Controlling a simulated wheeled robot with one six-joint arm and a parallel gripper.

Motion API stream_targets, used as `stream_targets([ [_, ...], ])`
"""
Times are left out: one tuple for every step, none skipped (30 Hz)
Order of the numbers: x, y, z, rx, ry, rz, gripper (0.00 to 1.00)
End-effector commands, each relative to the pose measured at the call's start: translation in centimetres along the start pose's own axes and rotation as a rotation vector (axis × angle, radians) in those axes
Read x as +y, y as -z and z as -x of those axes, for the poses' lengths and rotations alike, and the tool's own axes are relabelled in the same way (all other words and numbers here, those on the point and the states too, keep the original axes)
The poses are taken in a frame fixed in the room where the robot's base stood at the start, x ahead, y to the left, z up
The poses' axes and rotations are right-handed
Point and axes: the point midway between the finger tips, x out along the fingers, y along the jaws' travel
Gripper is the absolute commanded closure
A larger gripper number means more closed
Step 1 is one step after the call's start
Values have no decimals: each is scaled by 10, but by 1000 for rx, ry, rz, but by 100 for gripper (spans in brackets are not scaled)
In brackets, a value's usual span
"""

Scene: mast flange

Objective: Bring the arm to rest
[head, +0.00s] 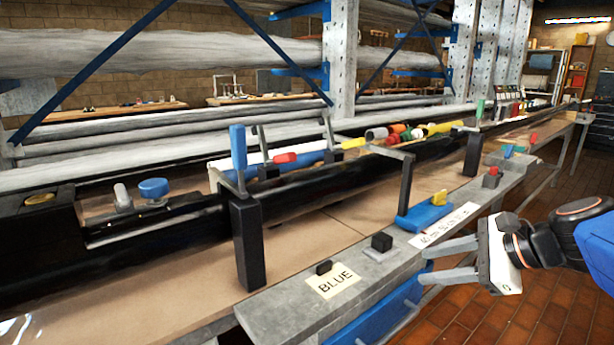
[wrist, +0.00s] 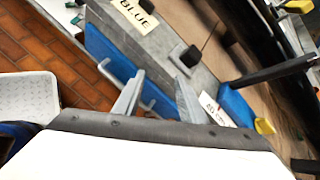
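My gripper (head: 424,265) is at the right of the head view, beside the front edge of the grey bench ledge (head: 290,312). Its two fingers are spread apart and point left toward the ledge. In the wrist view my gripper (wrist: 158,80) also shows two separate fingers, with nothing held between them. The ledge and a blue part below its edge (wrist: 108,55) show beyond the fingers. My arm reaches in from the right edge of the head view.
On the ledge are a BLUE card (head: 334,282), a black block (head: 381,243), a white lettered strip (head: 444,226) and a blue piece with yellow (head: 425,217). Black posts and a blue-handled clamp (head: 238,148) stand behind. Brick-tiled floor (head: 560,260) lies open at right.

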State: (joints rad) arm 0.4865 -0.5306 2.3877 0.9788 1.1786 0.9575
Motion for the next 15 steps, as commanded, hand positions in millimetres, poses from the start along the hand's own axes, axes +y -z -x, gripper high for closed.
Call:
stream_targets([
  [15,1,-4,31,-35,91,62],
  [25,4,-6,54,-59,157,62],
  [38,9,-8,85,-94,252,62],
  [48,13,-9,109,-122,328,62],
  [57,16,-10,133,-149,406,62],
  [69,22,-10,162,-187,510,62],
  [77,27,-10,182,-216,588,62],
  [85,32,-9,202,-244,667,62],
  [94,38,-8,227,-281,772,62],
  [100,43,-6,244,-311,853,62],
  [106,48,-5,261,-341,934,62],
  [113,55,-3,282,-380,1041,62],
  [118,59,0,296,-409,1122,62],
  [121,64,2,310,-438,1201,62],
  [125,70,5,328,-475,1304,62],
])
